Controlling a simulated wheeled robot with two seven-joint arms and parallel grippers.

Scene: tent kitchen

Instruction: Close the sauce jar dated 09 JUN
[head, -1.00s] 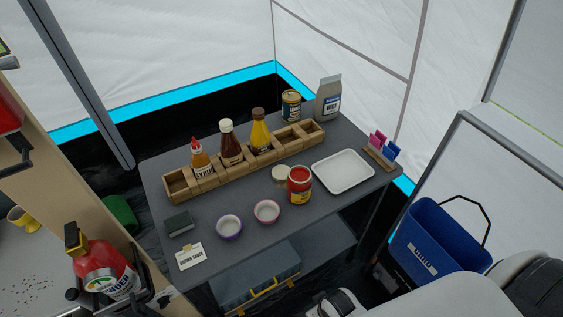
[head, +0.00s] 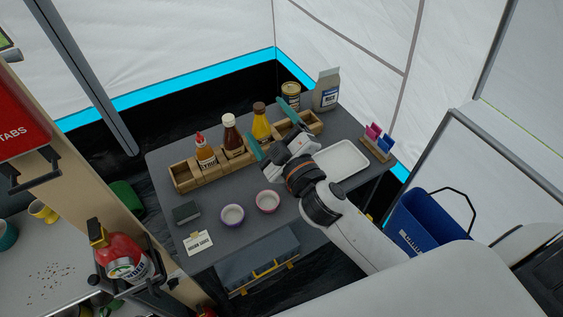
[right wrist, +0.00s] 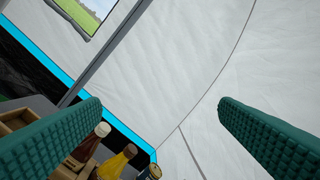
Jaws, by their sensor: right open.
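No date can be read. My right gripper (head: 266,120) is open and empty, its two teal fingers wide apart above the table, reaching up towards the bottle rack (head: 187,180). In the right wrist view the fingers (right wrist: 160,118) stand apart with only tent wall and bottle tops between and below them. My left gripper is not in view.
The rack holds a syrup bottle (head: 205,155), a brown sauce bottle (head: 232,137) and a mustard bottle (head: 261,122).

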